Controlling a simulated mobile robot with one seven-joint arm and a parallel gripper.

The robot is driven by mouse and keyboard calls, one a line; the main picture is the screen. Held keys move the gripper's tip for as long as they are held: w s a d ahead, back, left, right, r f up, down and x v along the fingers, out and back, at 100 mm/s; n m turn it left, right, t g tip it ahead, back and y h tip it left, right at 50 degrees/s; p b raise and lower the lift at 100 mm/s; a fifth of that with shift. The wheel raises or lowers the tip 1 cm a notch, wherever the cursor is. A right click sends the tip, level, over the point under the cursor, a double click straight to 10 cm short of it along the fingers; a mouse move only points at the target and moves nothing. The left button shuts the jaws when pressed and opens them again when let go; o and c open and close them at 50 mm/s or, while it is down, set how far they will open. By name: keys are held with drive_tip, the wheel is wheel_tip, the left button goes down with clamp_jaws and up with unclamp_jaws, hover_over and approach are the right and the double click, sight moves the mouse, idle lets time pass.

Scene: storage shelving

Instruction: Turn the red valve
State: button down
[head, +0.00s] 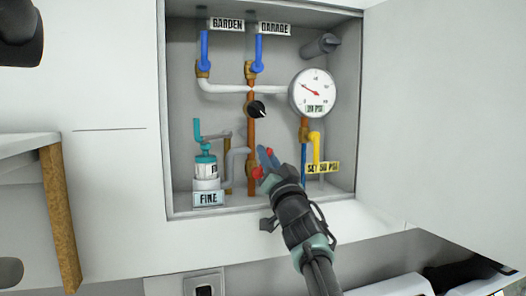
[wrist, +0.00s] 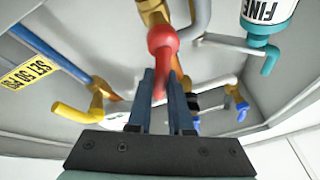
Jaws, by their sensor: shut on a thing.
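The red valve (wrist: 163,42) is a handle on a brass fitting, centred in the wrist view. My gripper (wrist: 162,88) has its two fingers shut on the red handle, one finger on each side of it. In the head view the red valve (head: 257,174) shows only as small red parts around the fingertips of my gripper (head: 268,163), low in the wall cabinet. The rest of the handle is hidden by my fingers there.
The cabinet (head: 360,90) also holds blue handles labelled GARDEN (head: 204,50) and GARAGE (head: 259,52), a black knob (head: 257,109), a gauge (head: 313,93), a yellow handle (head: 316,146) and a teal FINE canister (head: 205,166). Its walls stand close around them.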

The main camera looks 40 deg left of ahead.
drive_tip(key=shift+s+a+r+n+g+y+p, duration=0.1)
drive_tip(key=shift+s+a+n+g+y+p, duration=0.2)
drive_tip(key=shift+n+g, duration=0.7)
drive_tip(key=shift+s+a+r+n+g+y+p, duration=0.15)
drive_tip(key=shift+s+n+g+y, duration=0.15)
drive_tip(key=shift+n, duration=1.3)
drive_tip(key=shift+s+a+r+n+g+y+p, duration=0.15)
drive_tip(key=shift+n+g+y, duration=0.4)
drive_tip(key=shift+n, duration=0.75)
drive_tip(key=shift+a+g, duration=0.1)
drive_tip(key=shift+g, duration=0.25)
drive_tip(key=c, duration=0.8)
unclamp_jaws()
drive_tip(key=shift+f, duration=0.1)
drive_tip(key=shift+c, duration=0.2)
drive_tip(key=p+v, duration=0.4)
drive_tip(key=v, duration=0.9)
drive_tip(key=shift+p, duration=0.35)
